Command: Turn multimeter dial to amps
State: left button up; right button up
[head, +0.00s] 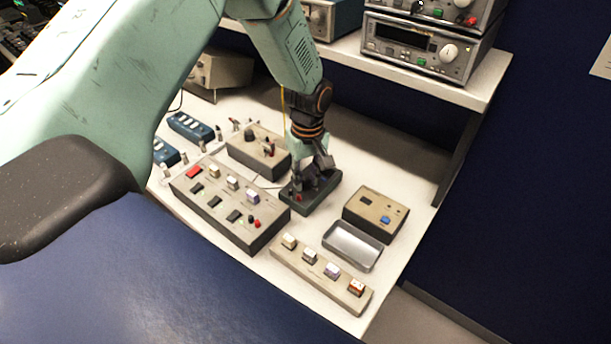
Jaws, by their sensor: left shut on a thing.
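The dark multimeter (322,197) lies on the white bench, right of centre, partly covered by my gripper. My left gripper (313,182) comes down on it from above, with its fingertips at the top face. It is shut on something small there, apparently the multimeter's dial. The dial itself and its setting are hidden by the fingers. A small red spot shows at the multimeter's near left end. My right gripper is not in view.
A long switch box (226,206) stands close on the left and a grey box (258,151) behind it. A beige box (375,211), a metal tray (353,246) and a button strip (320,273) stand to the right and front. A shelf (482,85) with instruments is above.

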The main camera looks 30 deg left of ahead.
pick_arm(q)
jog(key=shift+m, duration=0.3)
grip_shut()
jog(key=m+p, duration=0.1)
jog(key=m, duration=0.2)
jog(key=shift+r, duration=0.1)
jog(key=m+p, duration=0.1)
jog(key=m, duration=0.8)
jog(key=shift+p, duration=0.35)
jog(key=m, duration=0.5)
jog(key=shift+a, duration=0.1)
